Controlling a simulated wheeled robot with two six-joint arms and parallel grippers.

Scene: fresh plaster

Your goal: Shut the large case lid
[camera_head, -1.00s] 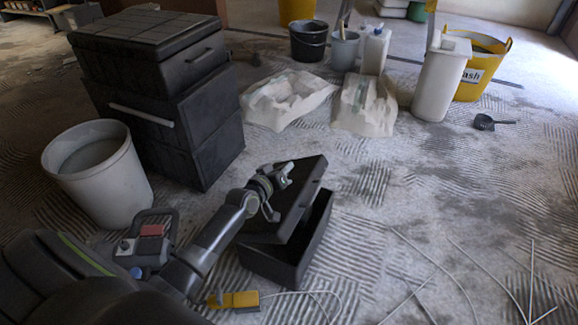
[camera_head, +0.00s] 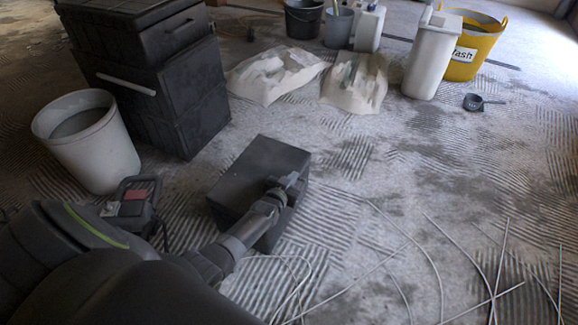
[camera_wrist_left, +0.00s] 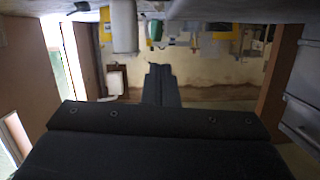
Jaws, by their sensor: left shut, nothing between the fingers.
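The large black case (camera_head: 248,168) stands on the floor in the middle of the head view. Its lid is down over the box, and its top looks flat. My left arm crosses the case's near right side and hides part of the edge there, so I cannot tell whether a thin gap is left. My left gripper (camera_head: 291,183) is at the right end of the lid, shut and empty. Whether it touches the lid is unclear. Its closed fingers also show in the left wrist view (camera_wrist_left: 161,84). My right gripper is not in view.
Stacked black toolboxes (camera_head: 150,75) and a pale bucket (camera_head: 88,145) stand to the left. Two crumpled bags (camera_head: 275,75) lie behind the case. A white container (camera_head: 432,58) and a yellow tub (camera_head: 474,48) stand at back right. Thin rods (camera_head: 435,265) lie on the floor at right.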

